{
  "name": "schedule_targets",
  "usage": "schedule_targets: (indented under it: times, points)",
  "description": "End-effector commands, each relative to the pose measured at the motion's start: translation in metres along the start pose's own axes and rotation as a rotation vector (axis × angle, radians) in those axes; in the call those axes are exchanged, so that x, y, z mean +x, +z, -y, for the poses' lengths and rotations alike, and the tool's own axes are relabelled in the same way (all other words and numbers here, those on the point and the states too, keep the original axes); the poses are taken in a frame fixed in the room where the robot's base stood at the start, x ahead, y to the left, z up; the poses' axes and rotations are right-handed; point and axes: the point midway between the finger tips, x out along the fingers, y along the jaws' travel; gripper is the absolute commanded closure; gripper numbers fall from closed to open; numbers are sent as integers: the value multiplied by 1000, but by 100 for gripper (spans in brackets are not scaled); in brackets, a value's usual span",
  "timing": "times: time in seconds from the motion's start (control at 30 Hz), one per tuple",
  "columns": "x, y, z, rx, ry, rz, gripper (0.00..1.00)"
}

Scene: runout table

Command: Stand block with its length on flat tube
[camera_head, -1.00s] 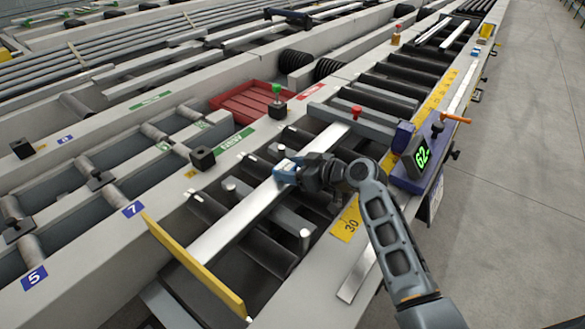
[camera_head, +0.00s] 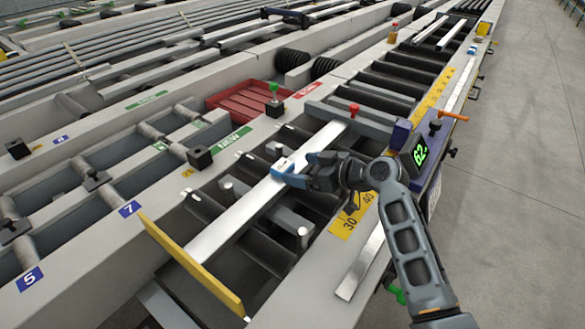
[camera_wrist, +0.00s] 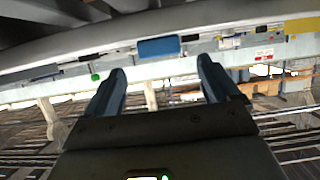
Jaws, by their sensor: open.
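The flat tube (camera_head: 228,222) is a long silvery bar lying lengthwise over the dark rollers in the head view. My gripper (camera_head: 291,166) is open over the tube's middle, its blue fingers spread apart. A small pale piece (camera_head: 281,162), seemingly the block, shows at the fingertips above the tube. It is partly hidden by the fingers, and I cannot tell its pose or whether it touches the tube. In the wrist view the two fingers of my gripper (camera_wrist: 160,78) stand apart, with no block clearly visible between them.
A yellow stop plate (camera_head: 190,265) crosses the near end of the tube. Upright metal pins (camera_head: 302,238) stand beside it. A red tray (camera_head: 245,101) lies at the back.

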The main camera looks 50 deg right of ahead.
Motion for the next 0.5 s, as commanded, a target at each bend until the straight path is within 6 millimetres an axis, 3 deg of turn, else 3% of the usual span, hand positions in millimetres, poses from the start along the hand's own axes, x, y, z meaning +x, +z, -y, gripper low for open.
schedule_targets:
  times: [0.23, 0.5]
  points:
    - [-48, 1, 0, -1, 1, 0, 11]
    - [-72, 0, 0, 0, 1, -1, 11]
